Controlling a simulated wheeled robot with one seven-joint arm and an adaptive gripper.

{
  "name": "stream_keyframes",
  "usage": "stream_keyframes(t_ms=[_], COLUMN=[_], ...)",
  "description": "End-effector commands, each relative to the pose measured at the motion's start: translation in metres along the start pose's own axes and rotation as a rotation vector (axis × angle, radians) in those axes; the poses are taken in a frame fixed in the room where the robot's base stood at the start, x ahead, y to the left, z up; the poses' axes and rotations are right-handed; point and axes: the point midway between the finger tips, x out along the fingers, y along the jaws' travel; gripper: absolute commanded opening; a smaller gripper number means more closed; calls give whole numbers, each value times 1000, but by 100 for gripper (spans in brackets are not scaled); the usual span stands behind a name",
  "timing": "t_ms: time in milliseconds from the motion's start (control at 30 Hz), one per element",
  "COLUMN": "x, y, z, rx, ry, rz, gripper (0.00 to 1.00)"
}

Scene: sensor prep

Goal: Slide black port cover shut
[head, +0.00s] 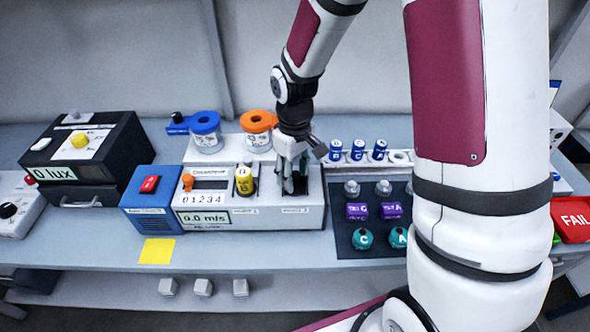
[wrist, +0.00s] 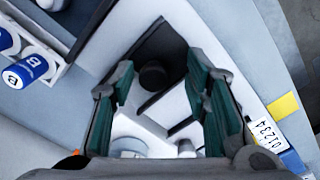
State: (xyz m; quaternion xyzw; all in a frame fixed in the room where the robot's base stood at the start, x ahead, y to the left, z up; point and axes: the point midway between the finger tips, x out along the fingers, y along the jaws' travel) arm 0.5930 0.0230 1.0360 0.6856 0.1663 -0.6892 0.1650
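The white instrument box (head: 250,217) stands on the bench in the head view, with a yellow-topped part (head: 244,180) in its port 1. My gripper (head: 292,188) points down over the port 2 side, hiding much of it. In the wrist view a black plate (wrist: 165,45) with a round black knob (wrist: 152,76) lies between and beyond my open fingers (wrist: 160,80). I take this plate to be the port cover. Nothing is held; whether a finger touches the knob cannot be told.
A blue unit with a red switch (head: 149,184) adjoins the box on the left. Blue-lidded (head: 206,122) and orange-lidded (head: 258,120) jars stand behind.

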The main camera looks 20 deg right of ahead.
Motion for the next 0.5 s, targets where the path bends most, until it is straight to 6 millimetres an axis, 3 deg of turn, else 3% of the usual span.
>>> stream_keyframes(t_ms=[267,500], x=[-2,-35], y=[2,3], z=[-1,-2], rx=[2,3], ry=[4,8], rz=[3,5], gripper=[43,43])
